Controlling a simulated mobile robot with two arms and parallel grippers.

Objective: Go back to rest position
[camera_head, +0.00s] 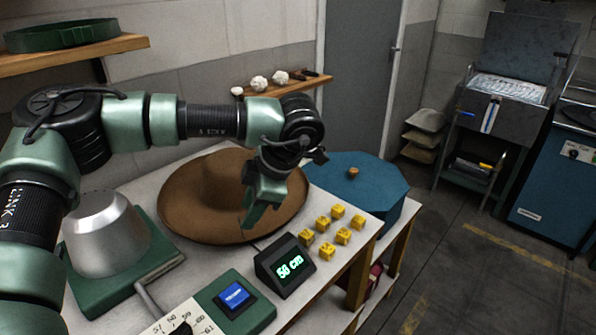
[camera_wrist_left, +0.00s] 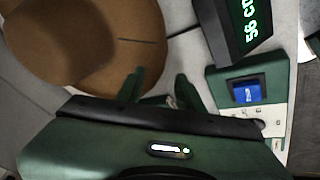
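My left gripper (camera_head: 258,212) hangs over the right part of the brown hat's brim in the head view. Its fingers are apart with nothing between them; in the left wrist view the two green fingertips (camera_wrist_left: 160,76) show a clear gap. The brown wide-brimmed hat (camera_head: 190,210) lies on the white table, crown up, and fills the upper left of the left wrist view (camera_wrist_left: 75,40). I cannot tell whether the fingers touch the brim. My right gripper is in neither view.
A silver dome (camera_head: 105,235) on a green base stands left. In front are a blue button (camera_head: 234,296) and a display (camera_head: 286,266). Several yellow cubes (camera_head: 326,251) and a blue octagonal box (camera_head: 350,185) stand right. Open floor (camera_head: 460,270) lies beyond the table.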

